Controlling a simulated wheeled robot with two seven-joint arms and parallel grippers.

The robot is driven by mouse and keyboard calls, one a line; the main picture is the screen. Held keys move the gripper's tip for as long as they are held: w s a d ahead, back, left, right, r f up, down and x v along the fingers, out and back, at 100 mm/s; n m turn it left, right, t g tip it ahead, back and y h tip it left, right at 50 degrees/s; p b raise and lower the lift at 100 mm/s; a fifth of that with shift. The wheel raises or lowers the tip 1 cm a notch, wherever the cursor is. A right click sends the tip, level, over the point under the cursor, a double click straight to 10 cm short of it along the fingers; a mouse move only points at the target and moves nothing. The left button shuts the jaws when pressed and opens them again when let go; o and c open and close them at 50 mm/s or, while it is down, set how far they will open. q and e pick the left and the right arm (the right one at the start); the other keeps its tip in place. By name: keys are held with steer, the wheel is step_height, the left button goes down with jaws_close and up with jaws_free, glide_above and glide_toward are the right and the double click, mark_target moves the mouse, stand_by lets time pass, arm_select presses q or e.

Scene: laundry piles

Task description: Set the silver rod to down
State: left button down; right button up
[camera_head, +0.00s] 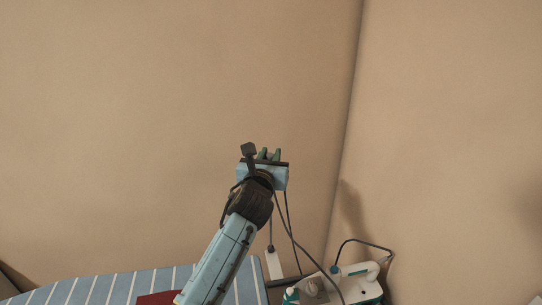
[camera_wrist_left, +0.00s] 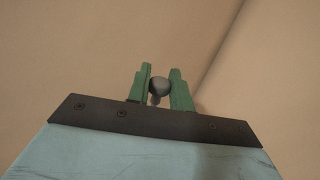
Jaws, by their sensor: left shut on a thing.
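My left gripper (camera_head: 269,153) is raised in front of the bare wall in the head view, fingers pointing up. In the left wrist view its green fingers (camera_wrist_left: 161,88) are shut on a small grey thing with a rounded end, which I take to be the silver rod (camera_wrist_left: 160,86). Only its end and a short part below show, so its length and tilt cannot be told. In the head view the rod cannot be made out at the fingers. My right gripper is not in view.
A blue-and-white striped board (camera_head: 95,288) with a red cloth (camera_head: 157,298) lies at the bottom left. A white and teal iron (camera_head: 357,270) with cables stands at the bottom right. A white power strip (camera_head: 273,264) is behind my arm. Beige walls (camera_head: 150,120) meet in a corner.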

arm_select(q)
steer(key=shift+s+a, duration=0.1)
steer(key=shift+a, duration=0.3)
steer(key=s+a+f+n+t+b, duration=0.1)
steer(key=s+a+f+n+b, duration=0.1)
steer(key=a, duration=0.7)
steer(key=s+a+f+n+t+b, duration=0.1)
steer(key=s+a+f+n+b, duration=0.1)
steer(key=a, duration=0.8)
step_height(320, 180, down, 3)
steer(key=n+b, duration=0.1)
steer(key=n, duration=0.2)
steer(key=shift+r+t+y+b, duration=0.2)
steer(key=shift+t+y+b, duration=0.15)
steer(key=shift+t+y, duration=0.05)
steer(key=shift+w, duration=0.1)
steer(key=c, duration=1.3)
jaws_free()
steer(key=b+v, duration=0.1)
steer(key=v, duration=1.2)
steer(key=shift+s, duration=0.2)
steer(key=shift+f, duration=0.1)
